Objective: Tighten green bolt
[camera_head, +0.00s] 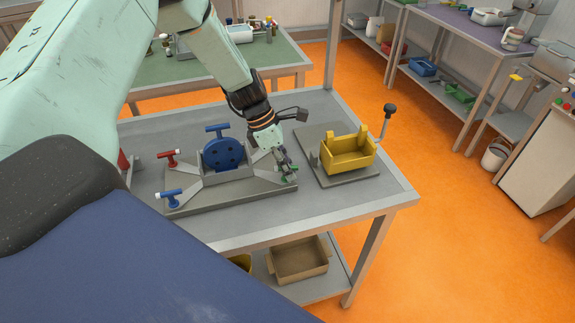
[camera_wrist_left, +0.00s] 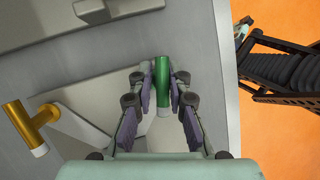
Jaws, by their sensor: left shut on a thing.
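The green bolt (camera_wrist_left: 163,90) has a green handle that shows between the fingers in the left wrist view. My left gripper (camera_wrist_left: 163,82) is shut on it, with a finger pair on each side. In the head view my left gripper (camera_head: 286,165) points down at the right end of the grey fixture (camera_head: 190,202), and its fingers hide most of the bolt. The fixture carries a round blue disc (camera_head: 224,155) with a blue handle on top. My right gripper is not clearly seen in either view.
A red bolt (camera_head: 168,157) and a blue bolt (camera_head: 172,196) stand on the fixture's left arms. An orange-yellow bolt (camera_wrist_left: 18,122) shows in the wrist view. A yellow box (camera_head: 346,156) on a grey plate with a lever (camera_head: 387,120) stands close on the right.

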